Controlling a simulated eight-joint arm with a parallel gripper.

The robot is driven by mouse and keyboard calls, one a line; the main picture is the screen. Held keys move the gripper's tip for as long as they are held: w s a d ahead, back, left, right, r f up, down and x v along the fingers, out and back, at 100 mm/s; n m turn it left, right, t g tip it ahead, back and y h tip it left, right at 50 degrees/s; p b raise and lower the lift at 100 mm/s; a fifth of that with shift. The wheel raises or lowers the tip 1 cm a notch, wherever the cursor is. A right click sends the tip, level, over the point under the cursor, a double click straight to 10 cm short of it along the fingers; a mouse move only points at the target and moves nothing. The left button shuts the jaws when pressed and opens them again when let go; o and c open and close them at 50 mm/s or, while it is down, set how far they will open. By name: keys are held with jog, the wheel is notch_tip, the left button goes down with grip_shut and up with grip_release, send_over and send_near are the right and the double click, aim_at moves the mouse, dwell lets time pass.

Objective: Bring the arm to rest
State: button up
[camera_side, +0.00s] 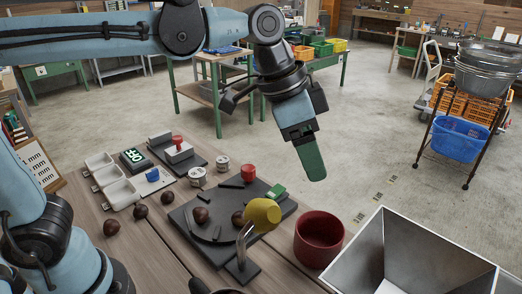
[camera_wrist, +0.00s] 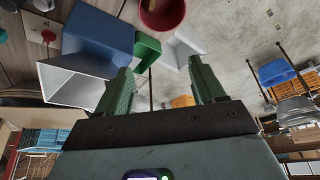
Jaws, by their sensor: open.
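My gripper (camera_side: 312,168) has green fingers and hangs in the air, pointing down, above and behind the red bowl in the side view. In the wrist view my gripper (camera_wrist: 162,82) shows its two fingers spread wide apart with nothing between them. It touches nothing that I can see. In the side view the fingers overlap, so their gap does not show there. My arm reaches in from the upper left, raised over the wooden table (camera_side: 158,236).
A metal hopper (camera_side: 450,262) stands at front right. Open floor lies behind; a cart with a blue basket (camera_side: 459,139) stands far right.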

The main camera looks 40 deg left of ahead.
jog(key=s+a+f+n+t+y, duration=0.1)
jog(key=s+a+f+n+t, duration=0.1)
jog(key=a, duration=0.7)
jog(key=s+a+f+n+t+y, duration=0.2)
jog(key=s+a+f+n, duration=0.3)
jog(key=a+f+n, duration=0.2)
jog(key=shift+a+f, duration=0.25)
jog(key=shift+a, duration=0.9)
